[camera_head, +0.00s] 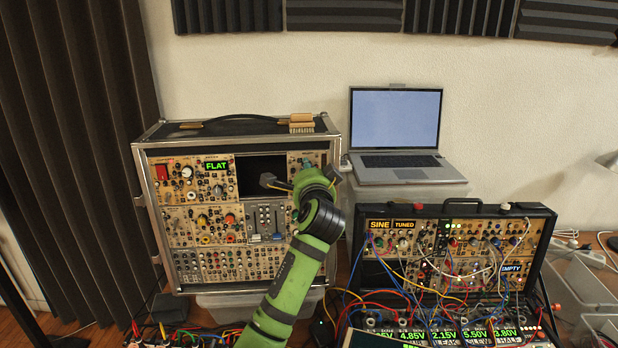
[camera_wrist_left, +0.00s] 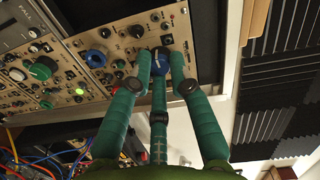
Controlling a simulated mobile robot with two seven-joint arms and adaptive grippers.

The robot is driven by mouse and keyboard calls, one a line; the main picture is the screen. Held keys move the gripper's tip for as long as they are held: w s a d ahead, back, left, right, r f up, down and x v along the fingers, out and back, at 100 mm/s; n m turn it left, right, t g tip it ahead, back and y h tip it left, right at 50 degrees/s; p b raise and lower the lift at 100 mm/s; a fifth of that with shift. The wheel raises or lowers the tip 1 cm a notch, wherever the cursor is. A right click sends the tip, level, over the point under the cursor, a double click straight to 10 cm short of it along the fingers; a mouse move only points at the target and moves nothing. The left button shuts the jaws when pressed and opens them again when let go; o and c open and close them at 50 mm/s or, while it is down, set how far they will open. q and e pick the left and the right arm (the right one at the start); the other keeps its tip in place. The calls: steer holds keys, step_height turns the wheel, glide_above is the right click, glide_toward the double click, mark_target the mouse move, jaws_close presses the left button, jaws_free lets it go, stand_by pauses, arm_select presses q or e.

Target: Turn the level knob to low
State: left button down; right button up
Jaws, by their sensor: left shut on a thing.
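A blue round knob (camera_wrist_left: 159,64) with a pale pointer line sits on a beige panel in the left wrist view. My left gripper (camera_wrist_left: 160,68) has its green fingers closed around this knob. In the head view my left gripper (camera_head: 304,172) reaches the upper right of the large modular case (camera_head: 210,235), and its hand hides the knob. The knob's labels are too small to read. My right gripper is not in view.
A second synth case (camera_head: 490,209) with many patch cables stands at the right, with screens reading SINE, TUNED and EMPTY. An open laptop (camera_head: 396,130) stands behind it. Other knobs, one green (camera_wrist_left: 43,68), sit near the held knob. Cables crowd the front.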

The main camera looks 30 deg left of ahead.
arm_select(q)
steer(key=n+b, duration=0.4)
steer(key=n, duration=0.4)
steer(key=shift+a+n, duration=0.1)
steer(key=shift+n, duration=0.3)
steer(key=shift+t, duration=0.3)
steer(key=c, duration=1.1)
jaws_free()
steer(key=shift+a+f, duration=0.1)
steer(key=shift+c, duration=0.2)
steer(key=v, duration=1.2)
